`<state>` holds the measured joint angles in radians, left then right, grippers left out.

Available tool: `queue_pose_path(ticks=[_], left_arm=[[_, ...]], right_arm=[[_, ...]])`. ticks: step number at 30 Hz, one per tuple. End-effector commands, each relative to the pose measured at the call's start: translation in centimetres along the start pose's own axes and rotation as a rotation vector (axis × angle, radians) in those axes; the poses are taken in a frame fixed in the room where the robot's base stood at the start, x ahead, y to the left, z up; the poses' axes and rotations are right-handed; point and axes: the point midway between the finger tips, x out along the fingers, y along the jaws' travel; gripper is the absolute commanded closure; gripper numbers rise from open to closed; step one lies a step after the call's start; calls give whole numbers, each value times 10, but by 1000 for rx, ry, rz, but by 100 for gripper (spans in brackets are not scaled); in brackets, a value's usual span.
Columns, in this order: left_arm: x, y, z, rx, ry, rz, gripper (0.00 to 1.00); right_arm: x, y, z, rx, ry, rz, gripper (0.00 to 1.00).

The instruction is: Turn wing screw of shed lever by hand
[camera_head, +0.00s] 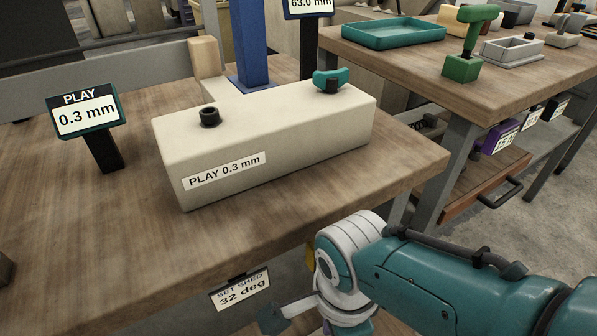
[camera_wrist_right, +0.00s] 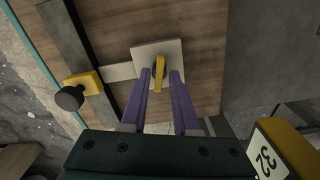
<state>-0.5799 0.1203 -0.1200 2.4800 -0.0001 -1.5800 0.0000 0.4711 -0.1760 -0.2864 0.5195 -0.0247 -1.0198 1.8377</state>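In the right wrist view a yellow wing-shaped piece (camera_wrist_right: 159,72) stands on a pale square plate (camera_wrist_right: 172,50), probably the wing screw. My right gripper (camera_wrist_right: 160,74) has two purple fingers, one on each side of the wing. A gap shows between the fingers, so they look open, and I cannot tell if either touches the wing. In the head view a teal wing screw (camera_head: 331,79) sits on a cream block (camera_head: 290,128) labelled PLAY 0.3 mm. My right arm (camera_head: 420,285) reaches in low at the right, below the table edge. My left gripper is out of view.
A SET SHED 32 deg sign (camera_head: 240,291) hangs under the front edge of the wooden table (camera_head: 110,230). In the wrist view a black knob (camera_wrist_right: 69,98) on a yellow block stands left of the fingers. A second bench (camera_head: 400,70) holds a teal tray (camera_head: 393,33).

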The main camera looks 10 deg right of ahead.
Motion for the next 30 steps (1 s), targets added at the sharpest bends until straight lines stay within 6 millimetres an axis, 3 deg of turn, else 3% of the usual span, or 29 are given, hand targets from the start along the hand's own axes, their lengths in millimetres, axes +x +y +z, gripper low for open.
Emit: queue_pose_path(ticks=[10, 19, 27, 30], left_arm=[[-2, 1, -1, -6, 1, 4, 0], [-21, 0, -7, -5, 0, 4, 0], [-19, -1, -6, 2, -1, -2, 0], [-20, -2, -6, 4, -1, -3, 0]], right_arm=[[-2, 0, 0, -1, 0, 0, 62], [-22, 0, 0, -2, 0, 1, 62], [-20, 0, 0, -5, 0, 1, 62], [-20, 0, 0, -93, 0, 1, 62]])
